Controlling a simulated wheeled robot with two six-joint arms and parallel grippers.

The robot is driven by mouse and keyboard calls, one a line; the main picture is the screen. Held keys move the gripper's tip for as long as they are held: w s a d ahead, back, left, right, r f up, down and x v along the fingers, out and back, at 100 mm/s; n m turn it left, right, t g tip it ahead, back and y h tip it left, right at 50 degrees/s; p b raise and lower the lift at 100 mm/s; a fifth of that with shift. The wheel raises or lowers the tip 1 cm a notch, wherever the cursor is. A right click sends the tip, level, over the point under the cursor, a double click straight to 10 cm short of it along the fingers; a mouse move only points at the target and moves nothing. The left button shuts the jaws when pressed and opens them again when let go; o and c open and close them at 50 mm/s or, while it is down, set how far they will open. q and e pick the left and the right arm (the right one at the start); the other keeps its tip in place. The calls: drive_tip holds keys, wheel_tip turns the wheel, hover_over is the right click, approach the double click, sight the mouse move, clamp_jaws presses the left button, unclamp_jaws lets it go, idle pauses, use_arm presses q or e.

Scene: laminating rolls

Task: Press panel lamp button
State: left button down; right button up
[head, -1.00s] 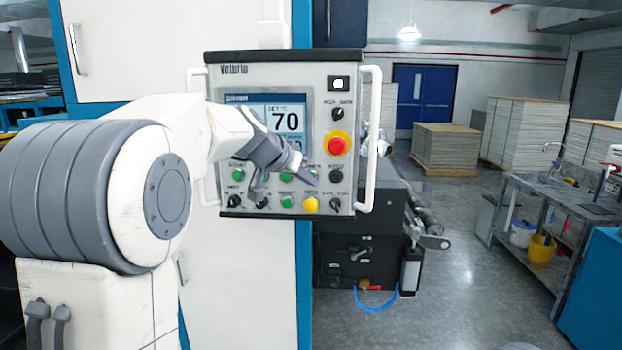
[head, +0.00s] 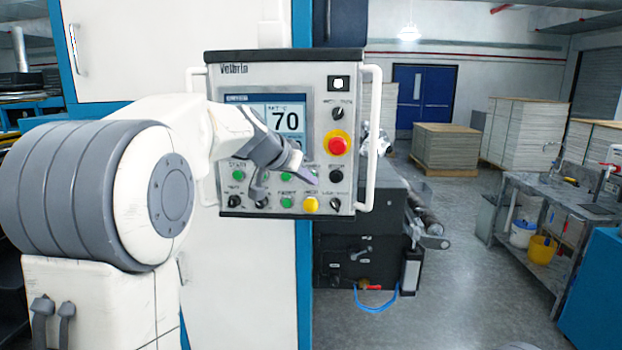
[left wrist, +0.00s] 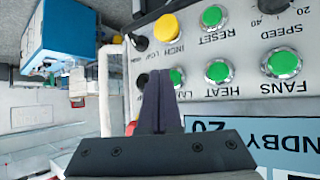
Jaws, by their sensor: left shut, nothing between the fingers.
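The control panel (head: 228,88) hangs upright in front of me with a lit screen showing 70. In the left wrist view the panel is upside down. There the green lamp button (left wrist: 177,76), with its label partly covered, shows just beside the fingertips. My left gripper (head: 314,181) is shut and empty, its tip in front of the panel's lower right part. It also shows in the left wrist view (left wrist: 160,75). I cannot tell whether it touches the panel. My right gripper is not in view.
Near the tip are a green heat button (left wrist: 218,71), a green fans button (left wrist: 283,63), a green reset button (left wrist: 213,16) and a yellow inch button (left wrist: 166,27). A red emergency stop (head: 339,146) sits above. White handles (head: 369,140) flank the panel.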

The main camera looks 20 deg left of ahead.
use_arm(q)
drive_tip(key=shift+w+a, duration=0.1)
drive_tip(key=shift+w, duration=0.15)
drive_tip(key=shift+w+a, duration=0.1)
drive_tip(key=shift+w, duration=0.25)
idle(0.7)
idle(0.4)
drive_tip(key=shift+s+d+b, duration=0.25)
drive_tip(key=shift+s+b, duration=0.4)
drive_tip(key=shift+s, duration=0.1)
drive_tip(key=shift+s, duration=0.1)
